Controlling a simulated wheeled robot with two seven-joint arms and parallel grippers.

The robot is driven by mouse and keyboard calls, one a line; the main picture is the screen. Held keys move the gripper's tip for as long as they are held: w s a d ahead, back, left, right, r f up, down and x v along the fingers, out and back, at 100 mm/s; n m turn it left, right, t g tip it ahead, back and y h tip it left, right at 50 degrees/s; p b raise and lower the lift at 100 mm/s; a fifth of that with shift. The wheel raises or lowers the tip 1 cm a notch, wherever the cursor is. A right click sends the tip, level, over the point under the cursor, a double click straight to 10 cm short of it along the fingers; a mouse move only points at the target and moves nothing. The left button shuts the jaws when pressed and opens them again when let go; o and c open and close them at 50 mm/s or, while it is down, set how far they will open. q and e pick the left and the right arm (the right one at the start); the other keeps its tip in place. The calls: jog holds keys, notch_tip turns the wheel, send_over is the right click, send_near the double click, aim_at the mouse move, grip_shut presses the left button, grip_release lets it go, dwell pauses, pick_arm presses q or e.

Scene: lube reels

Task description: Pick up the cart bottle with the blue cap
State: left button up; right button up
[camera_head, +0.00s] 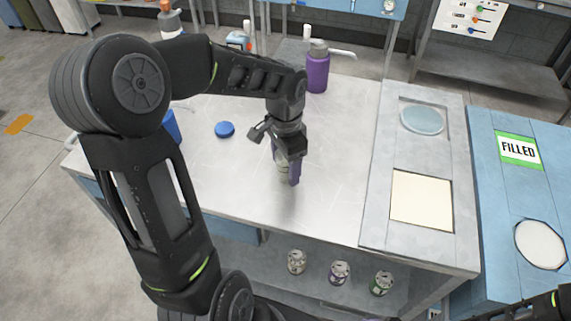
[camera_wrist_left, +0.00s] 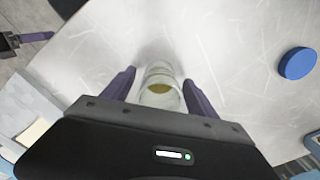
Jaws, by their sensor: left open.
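My left gripper (camera_head: 284,172) reaches down over the light metal table (camera_head: 335,165), its jaws open. In the left wrist view, the purple-grey fingers of this gripper (camera_wrist_left: 160,88) stand on either side of a pale, clear bottle or jar (camera_wrist_left: 160,72) with something yellowish inside. In the head view this container (camera_head: 283,173) is mostly hidden by the fingers. I cannot tell whether the fingers touch it, and I see no blue cap on it. A round blue disc, like a cap, (camera_head: 225,129) lies on the table left of the gripper; it also shows in the wrist view (camera_wrist_left: 297,63).
A purple bottle (camera_head: 317,72) stands at the table's back. A blue object (camera_head: 171,125) is partly hidden by my left arm. Several cans, including one with a purple label (camera_head: 339,272), stand on the shelf below. A grey panel (camera_head: 375,205) and a blue "FILLED" surface (camera_head: 490,195) lie right.

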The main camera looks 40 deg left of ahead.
pick_arm(q)
jog(key=shift+f, duration=0.1)
jog(key=shift+c, duration=0.5)
grip_shut()
dwell(0.6)
